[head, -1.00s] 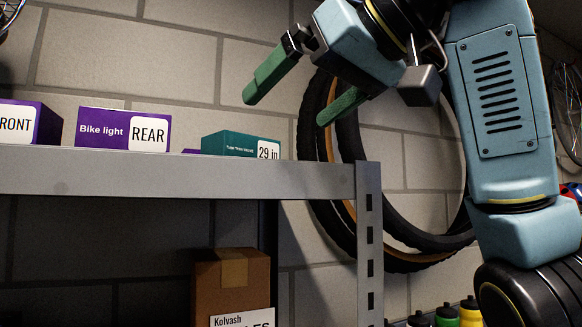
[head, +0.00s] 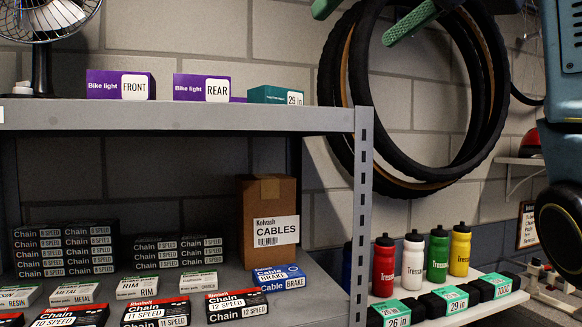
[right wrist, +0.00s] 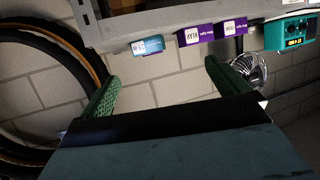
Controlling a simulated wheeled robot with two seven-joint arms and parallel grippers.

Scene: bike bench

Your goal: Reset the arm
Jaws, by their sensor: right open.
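My right arm (head: 562,60) runs along the right edge of the head view. My right gripper (head: 368,14) is at the top edge of that view, with only its green fingers showing, in front of the hanging tyres. In the right wrist view the two green fingers of the right gripper (right wrist: 160,87) stand wide apart with nothing between them. My left gripper is in neither view.
A grey shelf (head: 200,120) holds bike light boxes (head: 120,85), a teal box (head: 275,95) and a fan (head: 42,70). Lower down are chain boxes (head: 65,250) and a cables carton (head: 268,210). Tyres (head: 352,95) hang on the wall above several bottles (head: 413,262).

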